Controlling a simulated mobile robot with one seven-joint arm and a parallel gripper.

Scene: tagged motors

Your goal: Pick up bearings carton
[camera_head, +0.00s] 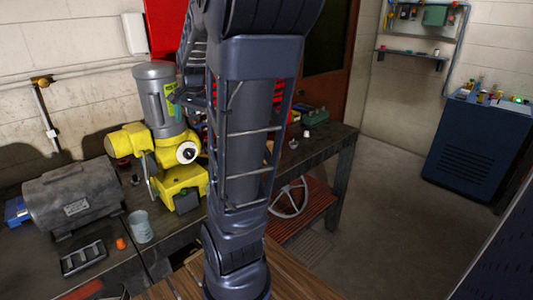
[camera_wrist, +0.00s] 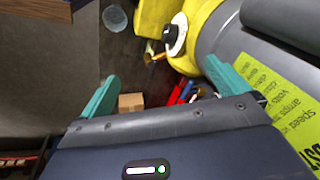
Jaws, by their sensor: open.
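A small plain brown box, which looks like the bearings carton (camera_wrist: 131,101), lies on the dark bench in the wrist view. Its lower part is hidden behind my gripper body, and I cannot read any label. My gripper (camera_wrist: 168,90) is open, with its two teal fingers wide apart and nothing between them. The carton shows beyond the gripper body, closer to the left finger. I cannot tell how far away it is. In the head view my arm stands in the middle and hides part of the bench; I cannot make out the carton there.
A yellow and grey tagged motor (camera_head: 155,95) stands close to my gripper. A grey motor (camera_head: 75,198), a clear cup (camera_head: 140,226) and a black tray (camera_head: 83,258) are on the bench's left. Red and blue items (camera_wrist: 180,93) lie right of the carton. Open floor lies at right.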

